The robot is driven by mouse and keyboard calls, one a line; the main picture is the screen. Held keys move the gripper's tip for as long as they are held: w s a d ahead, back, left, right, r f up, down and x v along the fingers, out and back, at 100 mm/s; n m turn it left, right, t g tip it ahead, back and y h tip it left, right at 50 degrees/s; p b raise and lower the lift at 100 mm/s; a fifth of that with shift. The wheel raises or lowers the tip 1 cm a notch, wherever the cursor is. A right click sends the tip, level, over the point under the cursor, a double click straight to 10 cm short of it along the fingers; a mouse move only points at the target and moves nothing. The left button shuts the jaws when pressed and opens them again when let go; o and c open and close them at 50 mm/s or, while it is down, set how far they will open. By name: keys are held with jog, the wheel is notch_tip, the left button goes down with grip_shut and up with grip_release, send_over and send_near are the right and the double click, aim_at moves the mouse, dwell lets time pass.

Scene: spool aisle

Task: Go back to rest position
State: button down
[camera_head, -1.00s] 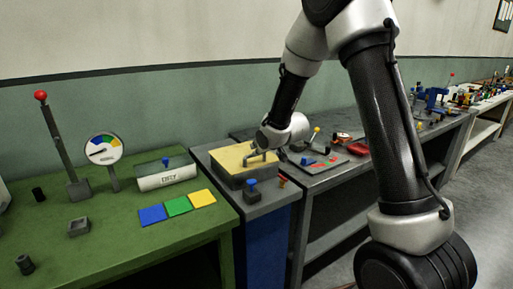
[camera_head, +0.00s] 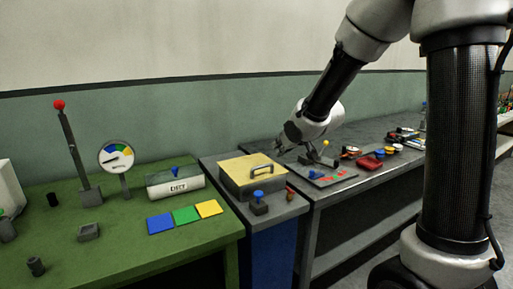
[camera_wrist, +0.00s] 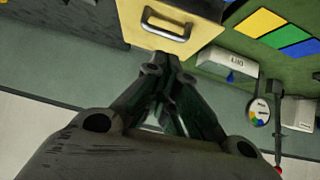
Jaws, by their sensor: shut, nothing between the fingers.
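My gripper (camera_head: 284,148) is at the end of my arm, above and behind the grey box with the yellow lid (camera_head: 252,167). In the wrist view my gripper (camera_wrist: 160,72) shows with its dark fingers drawn together and nothing between them.
A green table (camera_head: 120,220) at left bears a red-topped lever (camera_head: 75,150), a dial (camera_head: 116,157), a labelled roll (camera_head: 174,185) and coloured squares. A blue-knobbed block (camera_head: 259,204) stands before the box. A grey bench (camera_head: 370,180) at right holds small parts and a red tray (camera_head: 370,163).

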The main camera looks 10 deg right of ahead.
jog(key=s+d+f+m+g+h, duration=0.1)
jog(key=s+d+f+g, duration=0.15)
jog(key=s, duration=0.35)
jog(key=s+d+f+g+h, duration=0.2)
jog(key=s+d+g, duration=0.15)
jog(key=s, duration=0.25)
jog(key=s+d+r+m, duration=0.1)
jog(key=s+d+r, duration=0.1)
jog(key=s, duration=0.5)
jog(key=s+d+r+m, duration=0.1)
jog(key=s+d+r, duration=0.1)
jog(key=s+r, duration=0.3)
jog(key=s+d+r, duration=0.2)
jog(key=s+r, duration=0.1)
jog(key=s, duration=0.7)
jog(key=shift+d+r+m, duration=0.15)
jog(key=shift+d+m, duration=0.1)
jog(key=shift+m, duration=0.15)
